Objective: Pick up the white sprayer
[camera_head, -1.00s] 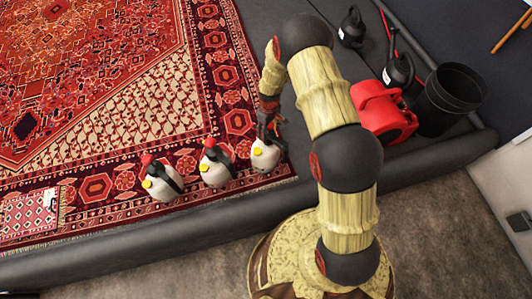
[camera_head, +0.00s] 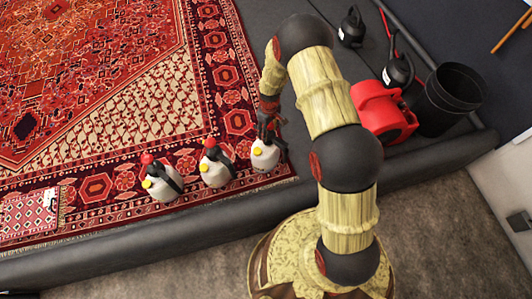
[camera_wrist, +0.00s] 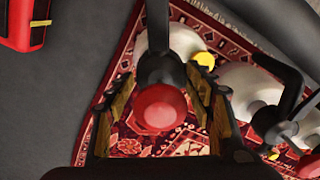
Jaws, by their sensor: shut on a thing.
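Three white sprayers with black handles, red tops and yellow caps stand in a row on the rug's lower edge. The rightmost white sprayer (camera_head: 265,156) is under my gripper (camera_head: 268,122). In the wrist view my gripper (camera_wrist: 165,80) has its fingers on either side of this sprayer's red top (camera_wrist: 158,108) and black neck, and is shut on it. The sprayer stands upright on the rug. The middle sprayer (camera_head: 216,168) and the left sprayer (camera_head: 162,184) stand apart from my gripper. The gripped sprayer's handle is partly hidden by my gripper.
The patterned red rug (camera_head: 100,60) fills the left. A red blower (camera_head: 382,112), a black bucket (camera_head: 450,98) and two black bottles (camera_head: 352,28) (camera_head: 399,70) are on the right. A grey raised edge (camera_head: 110,246) runs along the front.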

